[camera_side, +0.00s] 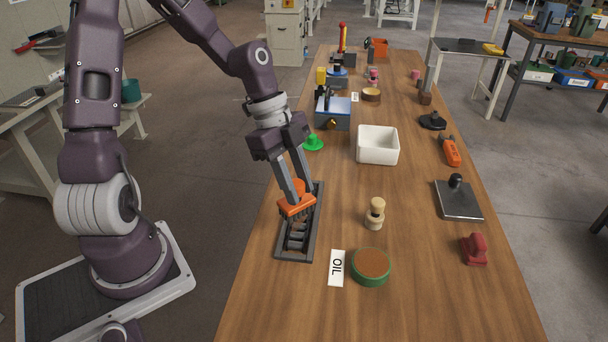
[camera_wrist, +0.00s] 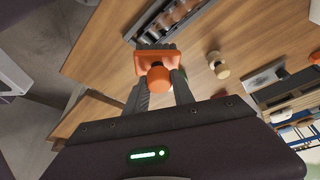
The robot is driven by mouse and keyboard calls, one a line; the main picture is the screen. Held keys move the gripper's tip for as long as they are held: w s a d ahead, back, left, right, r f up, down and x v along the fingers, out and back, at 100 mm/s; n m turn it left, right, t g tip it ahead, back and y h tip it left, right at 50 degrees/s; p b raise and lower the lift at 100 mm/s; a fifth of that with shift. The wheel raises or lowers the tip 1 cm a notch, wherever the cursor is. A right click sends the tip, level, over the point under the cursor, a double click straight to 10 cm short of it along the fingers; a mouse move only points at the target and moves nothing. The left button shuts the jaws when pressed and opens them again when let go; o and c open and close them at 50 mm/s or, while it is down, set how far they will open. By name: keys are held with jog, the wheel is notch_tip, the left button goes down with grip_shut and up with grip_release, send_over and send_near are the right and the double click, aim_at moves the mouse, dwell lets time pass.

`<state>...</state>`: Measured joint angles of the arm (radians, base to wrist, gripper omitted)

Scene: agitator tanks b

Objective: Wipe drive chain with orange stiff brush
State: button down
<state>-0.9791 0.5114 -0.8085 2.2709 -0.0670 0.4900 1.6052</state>
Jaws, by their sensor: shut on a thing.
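My gripper (camera_side: 293,193) is shut on the orange stiff brush (camera_side: 297,206), its bristles pointing down. In the side view the brush is over the middle of the drive chain (camera_side: 297,236), which lies in a long dark frame on the wooden table. I cannot tell whether the bristles touch the chain. In the wrist view the orange brush (camera_wrist: 158,62) with its round knob sits between the fingers, and part of the chain (camera_wrist: 177,17) shows beyond it. The brush and fingers hide the middle of the chain in the side view.
A green-rimmed round pad (camera_side: 371,266) and an OIL card (camera_side: 337,267) lie right of the frame's near end. The front table area is clear.

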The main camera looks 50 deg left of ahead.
aim_at(298, 211)
jog(key=shift+f, duration=2.65)
jog(key=shift+w+a+f, duration=0.15)
jog(key=shift+w+f, duration=0.05)
jog(key=shift+f, duration=0.7)
jog(key=shift+w+a, duration=5.05)
jog(key=shift+s+d, duration=5.15)
jog(key=shift+s, duration=0.05)
jog(key=shift+r, duration=4.1)
